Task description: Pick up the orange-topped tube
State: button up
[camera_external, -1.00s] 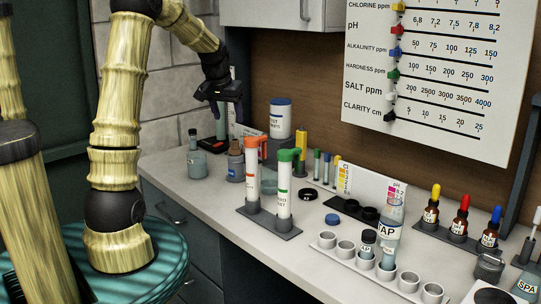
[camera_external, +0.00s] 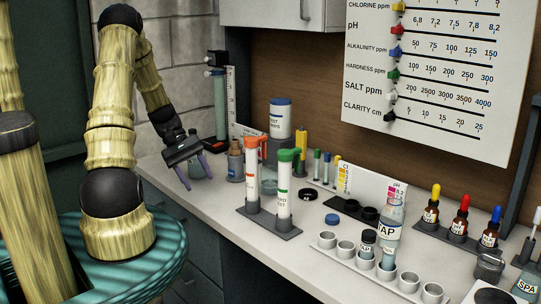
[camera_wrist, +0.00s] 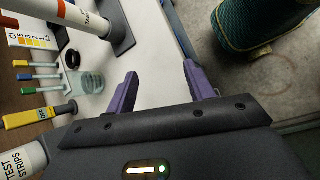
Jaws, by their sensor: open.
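The orange-topped tube (camera_external: 252,172) stands upright in a dark holder (camera_external: 262,214) on the bench, to the left of a green-topped tube (camera_external: 284,188). My gripper (camera_external: 198,183) is open and empty, pointing down by the bench's front edge, left of and apart from the tube. Its purple fingers also show in the wrist view (camera_wrist: 160,70), with nothing between them.
A small glass beaker (camera_wrist: 84,87) is near the fingers in the wrist view. A brown bottle (camera_external: 235,163) and a test strips jar (camera_external: 280,120) stand behind the tubes. A vial rack (camera_external: 350,258) lies to the right. Bare bench shows left of the holder.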

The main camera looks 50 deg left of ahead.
jog(key=s+r+n+t+h, duration=0.1)
jog(key=n+t, duration=0.2)
jog(key=n, duration=0.1)
jog(key=s+d+r+n+t+h+p, duration=0.1)
jog(key=n+t+h, duration=0.1)
jog(key=n+t, duration=0.2)
jog(key=s+d+r+n+t+h+p, duration=0.1)
jog(key=n+t+h, duration=0.1)
jog(key=n+t, duration=0.2)
jog(key=shift+s+r+n, duration=0.15)
jog(key=shift+s+n, duration=0.25)
jog(key=shift+n, duration=0.1)
jog(key=shift+w+d+p, duration=0.15)
jog(key=shift+p, duration=0.15)
jog(key=p, duration=0.3)
send_near(257, 174)
jog(key=w+d, duration=0.1)
jog(key=w, duration=0.1)
jog(key=shift+w+d, duration=0.45)
jog(key=shift+w, duration=0.1)
